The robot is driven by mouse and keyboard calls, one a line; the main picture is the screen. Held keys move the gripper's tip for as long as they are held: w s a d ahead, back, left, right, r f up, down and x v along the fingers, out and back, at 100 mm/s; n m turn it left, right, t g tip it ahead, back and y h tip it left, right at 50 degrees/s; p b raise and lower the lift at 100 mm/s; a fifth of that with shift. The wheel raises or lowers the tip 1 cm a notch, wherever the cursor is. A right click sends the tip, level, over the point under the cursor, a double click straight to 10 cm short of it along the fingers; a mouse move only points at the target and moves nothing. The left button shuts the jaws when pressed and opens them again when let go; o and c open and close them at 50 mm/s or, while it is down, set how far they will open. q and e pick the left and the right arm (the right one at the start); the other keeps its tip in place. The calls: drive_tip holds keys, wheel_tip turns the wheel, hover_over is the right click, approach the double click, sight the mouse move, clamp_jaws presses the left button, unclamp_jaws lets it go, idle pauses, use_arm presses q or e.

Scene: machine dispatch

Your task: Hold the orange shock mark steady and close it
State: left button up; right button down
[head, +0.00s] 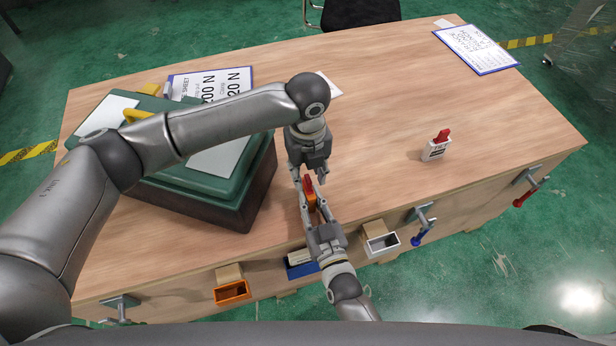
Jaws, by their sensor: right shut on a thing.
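The orange shock mark (312,199) is a small orange piece with a red part (308,184) on its top end. It is near the table's front edge, just right of the green machine. My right gripper (313,206) reaches in from the bottom and is shut on the orange body, with a finger on either side. My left gripper (308,176) points down from above, at the red end, with its fingers apart. I cannot tell whether it touches the red part. The grippers partly hide the mark.
A white tilt mark (436,150) with a red top stands on the wooden table (400,90) to the right. The green machine (215,185) stands left, with sheets behind it. Orange (232,293), blue (299,270) and white (382,243) bins line the front. The table's right half is mostly clear.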

use_arm(q)
wheel_tip(320, 180, up, 9)
idle(0.4)
use_arm(e)
drive_tip(key=c, duration=1.3)
unclamp_jaws()
drive_tip(key=shift+o, duration=0.2)
drive_tip(key=v, duration=1.2)
use_arm(q)
drive_tip(key=shift+s+f, duration=0.1)
use_arm(e)
drive_tip(key=shift+s, duration=0.1)
